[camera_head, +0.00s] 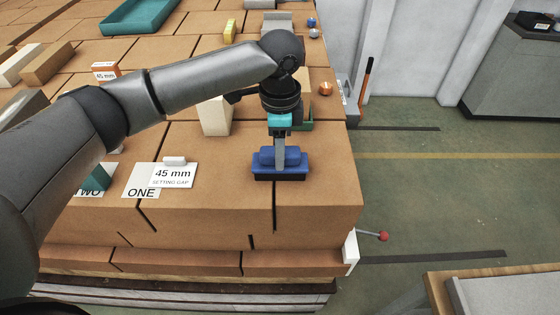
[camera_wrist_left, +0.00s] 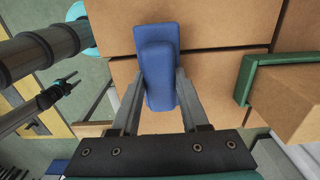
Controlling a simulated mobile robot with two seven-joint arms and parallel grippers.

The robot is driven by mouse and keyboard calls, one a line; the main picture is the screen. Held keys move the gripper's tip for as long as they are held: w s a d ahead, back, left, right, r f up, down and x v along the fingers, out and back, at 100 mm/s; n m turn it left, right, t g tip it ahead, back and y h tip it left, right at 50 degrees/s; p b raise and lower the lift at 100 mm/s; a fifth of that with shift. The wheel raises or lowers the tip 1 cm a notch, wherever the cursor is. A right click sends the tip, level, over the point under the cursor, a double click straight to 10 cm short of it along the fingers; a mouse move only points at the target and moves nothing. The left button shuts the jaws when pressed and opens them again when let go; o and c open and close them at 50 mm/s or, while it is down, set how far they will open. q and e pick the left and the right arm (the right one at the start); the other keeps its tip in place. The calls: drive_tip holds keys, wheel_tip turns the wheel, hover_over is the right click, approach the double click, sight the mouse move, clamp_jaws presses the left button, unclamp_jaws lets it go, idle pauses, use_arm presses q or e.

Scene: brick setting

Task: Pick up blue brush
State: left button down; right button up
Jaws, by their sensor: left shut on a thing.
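The blue brush (camera_head: 280,160) is at the front right of the brown brick top, its dark underside down at or just above the surface; I cannot tell if it touches. My left gripper (camera_head: 279,148) comes down on it from above and is shut on its raised blue part. In the left wrist view the brush (camera_wrist_left: 158,70) lies between the two fingers of my left gripper (camera_wrist_left: 160,100).
A white "45 mm" card (camera_head: 173,176) and a "ONE" card (camera_head: 140,181) lie left of the brush. A green-edged holder (camera_wrist_left: 250,80) with a tan block (camera_wrist_left: 290,100) is close by. A cream block (camera_head: 215,117) stands behind. The brick top ends at the right.

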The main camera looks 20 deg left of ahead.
use_arm(q)
drive_tip(key=shift+r, duration=0.1)
wheel_tip(320, 180, up, 20)
drive_tip(key=p, duration=0.1)
drive_tip(key=shift+p, duration=0.3)
idle(0.4)
